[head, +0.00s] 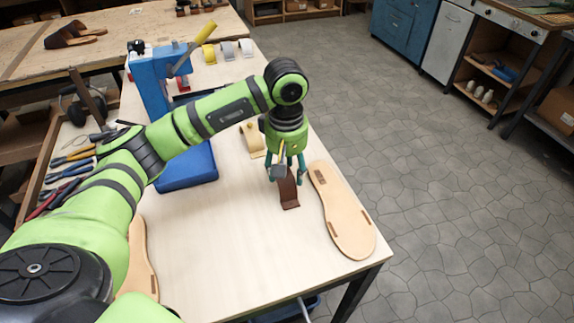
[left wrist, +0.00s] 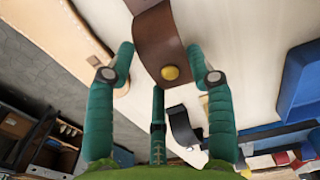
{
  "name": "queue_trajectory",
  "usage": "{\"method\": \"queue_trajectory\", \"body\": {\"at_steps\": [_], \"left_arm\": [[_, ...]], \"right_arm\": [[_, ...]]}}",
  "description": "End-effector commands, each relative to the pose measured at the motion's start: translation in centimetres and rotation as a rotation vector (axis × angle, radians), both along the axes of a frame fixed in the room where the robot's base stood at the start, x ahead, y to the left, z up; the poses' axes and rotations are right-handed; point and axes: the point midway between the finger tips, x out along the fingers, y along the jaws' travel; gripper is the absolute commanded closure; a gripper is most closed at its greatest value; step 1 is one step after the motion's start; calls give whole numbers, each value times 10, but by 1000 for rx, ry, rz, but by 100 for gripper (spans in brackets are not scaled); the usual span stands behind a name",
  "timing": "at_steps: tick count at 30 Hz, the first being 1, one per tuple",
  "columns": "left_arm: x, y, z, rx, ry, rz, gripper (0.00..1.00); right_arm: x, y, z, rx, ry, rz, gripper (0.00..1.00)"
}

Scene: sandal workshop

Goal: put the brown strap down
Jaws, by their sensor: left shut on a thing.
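The brown strap (head: 289,192) is a curved dark-brown band low over the pale bench top, just left of a tan sole. My left gripper (head: 284,178) points down and is shut on this strap. In the left wrist view the strap (left wrist: 158,38) shows a round yellow button, close to the fingertips of my left gripper (left wrist: 160,72). Whether the strap's lower end touches the bench top is hard to tell. My right gripper is not in view.
The tan sole (head: 342,212) lies near the bench's right edge. Another sole (head: 140,262) is partly behind my left arm. The front middle of the bench (head: 235,245) is clear.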

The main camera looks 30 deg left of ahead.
Motion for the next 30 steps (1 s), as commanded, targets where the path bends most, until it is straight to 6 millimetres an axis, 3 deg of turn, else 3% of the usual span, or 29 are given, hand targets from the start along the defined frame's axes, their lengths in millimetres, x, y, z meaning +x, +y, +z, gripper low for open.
{"method": "queue_trajectory", "body": {"at_steps": [4,5,6,20,23,30], "left_arm": [[0,0,-3,0,0,0,66],[0,0,-1,0,0,0,34],[0,0,-1,0,0,0,22],[1,0,5,-1,-4,1,22],[1,0,19,-1,-6,1,22],[1,1,73,0,-7,1,22]], "right_arm": [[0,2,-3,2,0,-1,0],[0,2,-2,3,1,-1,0],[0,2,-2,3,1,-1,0],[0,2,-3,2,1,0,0],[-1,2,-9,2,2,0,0],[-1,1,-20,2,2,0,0]]}}
